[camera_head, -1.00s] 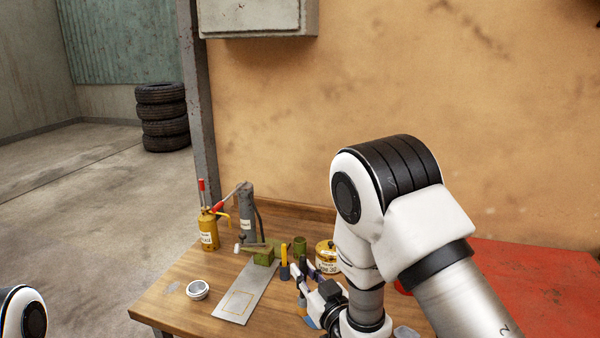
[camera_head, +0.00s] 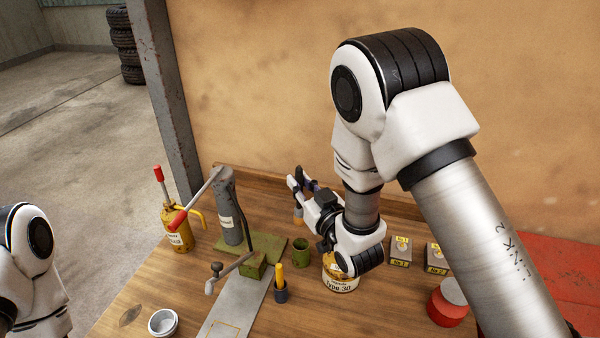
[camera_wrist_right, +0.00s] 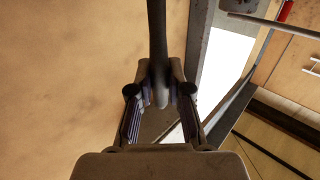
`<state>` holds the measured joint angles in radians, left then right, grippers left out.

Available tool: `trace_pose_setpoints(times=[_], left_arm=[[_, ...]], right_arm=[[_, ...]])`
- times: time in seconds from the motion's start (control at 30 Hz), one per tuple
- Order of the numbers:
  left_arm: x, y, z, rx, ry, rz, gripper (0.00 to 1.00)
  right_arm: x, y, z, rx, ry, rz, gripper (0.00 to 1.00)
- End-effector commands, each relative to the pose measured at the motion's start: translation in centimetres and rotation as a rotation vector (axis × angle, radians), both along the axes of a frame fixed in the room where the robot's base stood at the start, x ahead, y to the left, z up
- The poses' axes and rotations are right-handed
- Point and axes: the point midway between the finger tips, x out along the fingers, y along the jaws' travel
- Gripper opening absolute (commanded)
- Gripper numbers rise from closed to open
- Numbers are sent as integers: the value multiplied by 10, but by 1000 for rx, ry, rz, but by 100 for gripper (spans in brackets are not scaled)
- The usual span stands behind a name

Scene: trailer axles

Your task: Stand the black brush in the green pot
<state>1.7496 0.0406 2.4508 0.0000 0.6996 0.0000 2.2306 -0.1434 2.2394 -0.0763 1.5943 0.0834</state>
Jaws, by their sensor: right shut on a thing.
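The black brush (camera_head: 298,214) has a dark handle and a tan lower end. My right gripper (camera_head: 300,185) is shut on it and holds it roughly upright above the table, with the tan end down. In the right wrist view the dark handle (camera_wrist_right: 157,45) runs between the fingers (camera_wrist_right: 160,92). The green pot (camera_head: 301,254) stands on the table, below the brush in the head view; whether the brush is directly over it cannot be told. My left gripper is out of view.
A grey press (camera_head: 229,215) and a yellow oil can (camera_head: 176,228) stand left. A white bowl (camera_head: 163,322) is front left.

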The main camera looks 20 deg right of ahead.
Motion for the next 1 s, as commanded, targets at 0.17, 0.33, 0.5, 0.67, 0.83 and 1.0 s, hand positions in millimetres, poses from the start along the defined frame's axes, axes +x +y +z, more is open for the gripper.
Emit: trace_pose_setpoints(times=[0.17, 0.33, 0.5, 0.67, 0.83, 1.0], left_arm=[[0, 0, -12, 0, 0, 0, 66], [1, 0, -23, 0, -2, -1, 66], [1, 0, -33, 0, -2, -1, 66], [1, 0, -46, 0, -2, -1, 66], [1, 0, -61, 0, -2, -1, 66], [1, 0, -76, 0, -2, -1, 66]], right_arm=[[0, 0, -18, 1, 1, -1, 0], [0, 0, -35, 1, 0, -1, 0], [0, 0, -51, 1, 1, -1, 0], [0, 0, -67, 1, 0, -1, 0], [0, -1, -84, 1, -1, -1, 0], [0, -1, -100, 1, -1, -1, 0]])
